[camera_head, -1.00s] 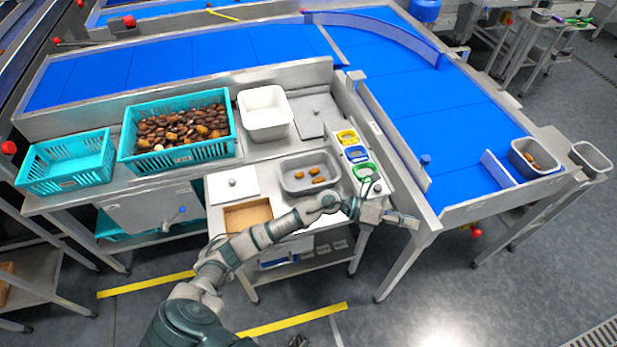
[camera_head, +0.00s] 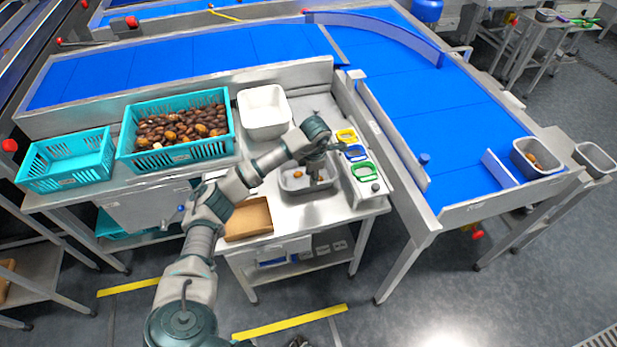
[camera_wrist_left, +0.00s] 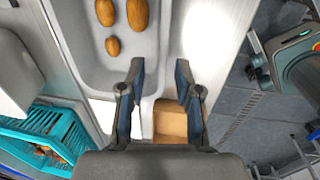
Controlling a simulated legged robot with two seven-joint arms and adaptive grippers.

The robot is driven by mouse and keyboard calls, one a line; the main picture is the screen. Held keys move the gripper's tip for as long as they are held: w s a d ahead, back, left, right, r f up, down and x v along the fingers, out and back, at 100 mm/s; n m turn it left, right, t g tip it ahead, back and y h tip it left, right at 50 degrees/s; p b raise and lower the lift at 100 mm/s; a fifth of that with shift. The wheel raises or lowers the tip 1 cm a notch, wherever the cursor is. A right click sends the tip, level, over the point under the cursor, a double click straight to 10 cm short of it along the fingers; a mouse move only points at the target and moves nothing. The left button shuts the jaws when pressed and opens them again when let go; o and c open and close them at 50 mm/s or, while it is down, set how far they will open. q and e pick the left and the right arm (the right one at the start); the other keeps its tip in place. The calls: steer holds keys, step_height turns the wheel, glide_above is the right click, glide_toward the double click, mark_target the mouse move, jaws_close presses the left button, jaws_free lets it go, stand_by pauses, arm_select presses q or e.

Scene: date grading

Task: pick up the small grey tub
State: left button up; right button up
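A small grey tub (camera_head: 333,191) with a few brown dates stands on the steel worktable. Its inside shows in the wrist view (camera_wrist_left: 77,25), with dates lying in it. My left gripper (camera_head: 317,182) points down at the tub in the head view, and its arm covers part of the tub. In the wrist view the left gripper (camera_wrist_left: 160,72) is open. The tub's side wall lies between its two fingers, with a visible gap to the finger outside. I cannot tell whether the inner finger touches it. My right gripper is not in view.
A teal crate of dates (camera_head: 180,155), an empty teal crate (camera_head: 66,160) and a white tub (camera_head: 264,110) stand behind. A brown tray (camera_head: 248,218) is at the left. Coloured frames (camera_head: 355,153) lie at the right. Two other grey tubs (camera_head: 536,158) (camera_head: 596,160) are far right.

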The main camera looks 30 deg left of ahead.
mark_target(307, 193)
arm_select(q)
steer(key=f, duration=0.2)
steer(key=a+f, duration=0.1)
steer(key=f, duration=0.1)
steer(key=shift+w, duration=0.1)
steer(key=shift+a+f, duration=0.2)
step_height(307, 193, down, 4)
steer(key=shift+a+f+b, duration=0.1)
steer(key=shift+f+b, duration=0.15)
steer(key=shift+b, duration=0.3)
steer(key=shift+f, duration=0.25)
steer(key=shift+d+r, duration=0.1)
steer(key=shift+d, duration=0.15)
steer(key=shift+a, duration=0.1)
jaws_close()
steer(key=shift+a, duration=0.3)
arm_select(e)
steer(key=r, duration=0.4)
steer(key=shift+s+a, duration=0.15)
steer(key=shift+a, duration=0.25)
